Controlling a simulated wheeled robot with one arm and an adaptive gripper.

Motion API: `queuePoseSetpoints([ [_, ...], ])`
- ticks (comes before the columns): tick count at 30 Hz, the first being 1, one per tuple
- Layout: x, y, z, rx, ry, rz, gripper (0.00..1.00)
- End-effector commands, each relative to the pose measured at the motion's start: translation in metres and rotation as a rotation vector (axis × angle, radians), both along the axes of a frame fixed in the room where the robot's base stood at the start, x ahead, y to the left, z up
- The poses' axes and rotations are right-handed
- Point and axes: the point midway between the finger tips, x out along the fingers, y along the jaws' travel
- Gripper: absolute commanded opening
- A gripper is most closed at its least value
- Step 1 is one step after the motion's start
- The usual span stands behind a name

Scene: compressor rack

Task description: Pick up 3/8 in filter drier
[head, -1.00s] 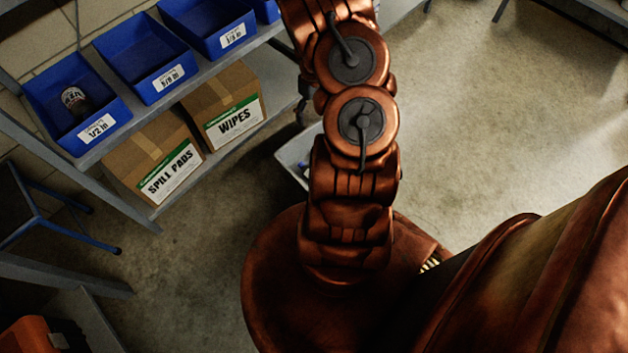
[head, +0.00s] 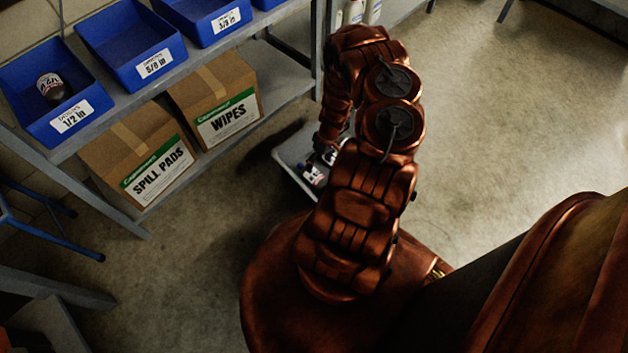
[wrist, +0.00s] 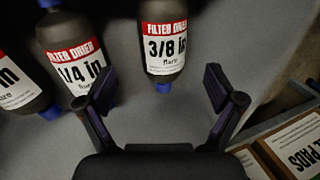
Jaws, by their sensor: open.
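The 3/8 in filter drier (wrist: 164,40) is a dark cylinder with a red and white label and a blue cap at its near end. It lies in the grey tray in the wrist view, ahead of my gripper (wrist: 160,98). My gripper is open and empty, with its fingers apart on either side of the drier's near end. A 1/4 in filter drier (wrist: 72,55) lies to its left, close to the left finger. In the head view my arm covers part of the tray (head: 300,182), and the gripper is hidden.
Another drier (wrist: 18,85) lies at the far left of the wrist view. A shelf holds blue bins, one with a drier inside the 1/2 in bin (head: 38,112). Spill pads (head: 140,165) and wipes (head: 217,105) boxes stand below. The floor at right is clear.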

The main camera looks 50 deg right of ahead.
Motion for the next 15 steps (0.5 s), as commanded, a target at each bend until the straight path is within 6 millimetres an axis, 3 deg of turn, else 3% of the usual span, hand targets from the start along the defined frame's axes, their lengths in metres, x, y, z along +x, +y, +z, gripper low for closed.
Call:
queuePoseSetpoints([
  [15, 0.002, 0.016, -0.045, 0.0, 0.001, 0.0, 0.92],
])
